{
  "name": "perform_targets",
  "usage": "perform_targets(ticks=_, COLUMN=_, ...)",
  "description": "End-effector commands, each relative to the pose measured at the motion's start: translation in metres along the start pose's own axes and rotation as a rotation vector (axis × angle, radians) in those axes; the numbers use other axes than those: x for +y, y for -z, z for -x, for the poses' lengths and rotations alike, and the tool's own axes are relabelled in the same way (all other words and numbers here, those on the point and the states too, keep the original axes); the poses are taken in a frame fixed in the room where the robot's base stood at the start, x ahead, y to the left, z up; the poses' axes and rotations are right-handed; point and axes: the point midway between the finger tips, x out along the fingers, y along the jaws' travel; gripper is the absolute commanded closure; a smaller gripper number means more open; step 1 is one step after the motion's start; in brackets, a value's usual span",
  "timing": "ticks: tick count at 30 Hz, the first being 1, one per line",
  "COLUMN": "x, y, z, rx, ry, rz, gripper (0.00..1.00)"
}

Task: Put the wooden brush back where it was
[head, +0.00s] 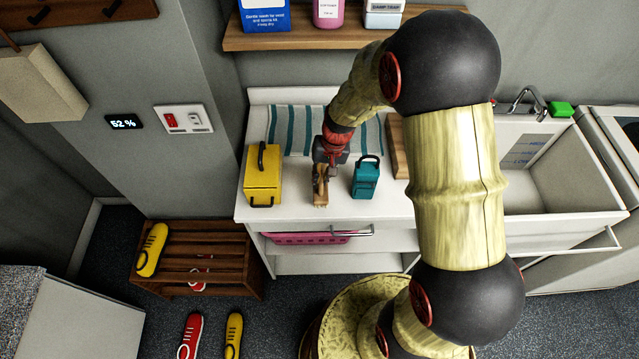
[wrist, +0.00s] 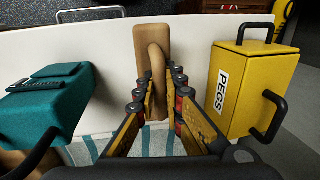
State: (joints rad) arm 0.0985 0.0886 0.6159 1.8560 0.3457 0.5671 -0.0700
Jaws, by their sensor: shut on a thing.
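The wooden brush (head: 320,193) is at the front of the white counter (head: 300,212), between the yellow box (head: 262,181) and the teal case (head: 366,180). My gripper (head: 325,168) reaches down onto it from the back. In the wrist view the tan brush (wrist: 152,40) has a flat block and a raised curved handle. My gripper's fingers (wrist: 160,85) are closed around that handle. I cannot tell whether the brush rests on the counter or hangs just above it.
The box labelled PEGS (wrist: 250,85) and the teal case (wrist: 45,105) flank my gripper closely. A striped towel (head: 290,125) lies behind. A wooden board (head: 397,150) and a sink (head: 570,175) are to the right. A shelf with bottles (head: 300,41) hangs above.

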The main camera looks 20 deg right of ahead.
Motion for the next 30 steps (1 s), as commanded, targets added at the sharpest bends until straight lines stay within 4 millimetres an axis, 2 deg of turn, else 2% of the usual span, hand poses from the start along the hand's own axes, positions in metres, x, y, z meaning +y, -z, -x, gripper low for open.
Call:
perform_targets(ticks=5, x=-0.001, y=0.006, z=-0.009, rx=-0.001, ry=0.000, rz=0.000, gripper=1.00)
perform_targets(ticks=12, x=0.005, y=0.007, z=-0.038, rx=-0.001, ry=0.000, rz=0.000, gripper=1.00)
perform_targets(ticks=23, x=0.005, y=0.007, z=-0.042, rx=0.000, ry=0.000, rz=-0.001, gripper=1.00)
perform_targets(ticks=24, x=0.005, y=0.007, z=-0.042, rx=0.000, ry=0.000, rz=-0.001, gripper=0.89)
perform_targets(ticks=30, x=0.005, y=0.006, z=-0.041, rx=0.000, ry=0.000, rz=-0.001, gripper=0.78)
